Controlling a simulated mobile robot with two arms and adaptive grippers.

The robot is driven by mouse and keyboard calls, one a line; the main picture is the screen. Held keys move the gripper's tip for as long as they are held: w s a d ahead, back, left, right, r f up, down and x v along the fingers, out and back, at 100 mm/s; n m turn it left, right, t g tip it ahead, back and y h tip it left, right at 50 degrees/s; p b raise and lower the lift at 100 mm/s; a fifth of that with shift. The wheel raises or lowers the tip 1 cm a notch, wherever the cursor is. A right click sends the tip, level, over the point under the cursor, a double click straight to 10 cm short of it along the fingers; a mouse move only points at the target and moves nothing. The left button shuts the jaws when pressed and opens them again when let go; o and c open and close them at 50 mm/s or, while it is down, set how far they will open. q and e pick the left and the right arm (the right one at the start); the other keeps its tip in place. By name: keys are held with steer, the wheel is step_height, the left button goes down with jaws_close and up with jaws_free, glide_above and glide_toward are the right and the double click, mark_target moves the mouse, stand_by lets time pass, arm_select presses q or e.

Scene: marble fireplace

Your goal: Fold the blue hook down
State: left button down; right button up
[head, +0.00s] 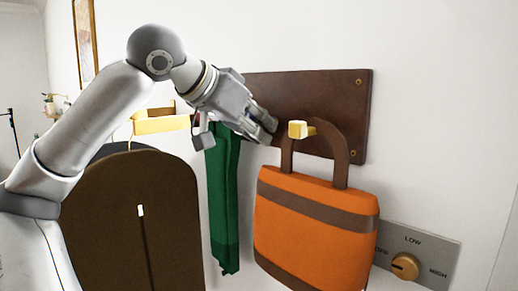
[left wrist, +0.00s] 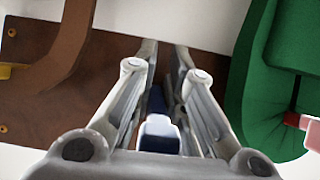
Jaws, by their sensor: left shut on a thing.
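The blue hook (left wrist: 160,135) shows in the left wrist view between the fingers of my left gripper (left wrist: 165,60), against the dark brown board (left wrist: 45,110). My left gripper (head: 263,128) is shut on it, in front of the board (head: 325,88) in the head view. The hook itself is hidden there behind the fingers. How far it is folded cannot be told. My right gripper is not in view.
An orange bag (head: 310,225) hangs by its brown strap on a yellow hook (head: 300,129), close right of the gripper. A green cloth (head: 225,190) hangs close left. A dial panel (head: 435,255) is at lower right.

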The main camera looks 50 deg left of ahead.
arm_select(q)
steer(key=f+t+b, duration=0.1)
steer(key=b, duration=0.1)
steer(key=shift+w+t+b, duration=0.1)
steer(key=shift+t+b, duration=0.2)
steer(key=shift+t, duration=0.1)
steer(key=shift+w+r+t+b, duration=0.1)
steer(key=shift+t+b, duration=0.4)
steer(key=shift+b, duration=0.15)
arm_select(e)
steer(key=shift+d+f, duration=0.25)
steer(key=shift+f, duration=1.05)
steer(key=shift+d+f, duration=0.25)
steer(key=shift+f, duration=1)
arm_select(q)
steer(key=c, duration=1.5)
jaws_free()
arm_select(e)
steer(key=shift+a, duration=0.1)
arm_select(q)
steer(key=shift+s+r, duration=0.15)
steer(key=shift+s, duration=0.15)
steer(key=v, duration=1.1)
steer(key=shift+s+d, duration=0.15)
steer(key=shift+s, duration=0.05)
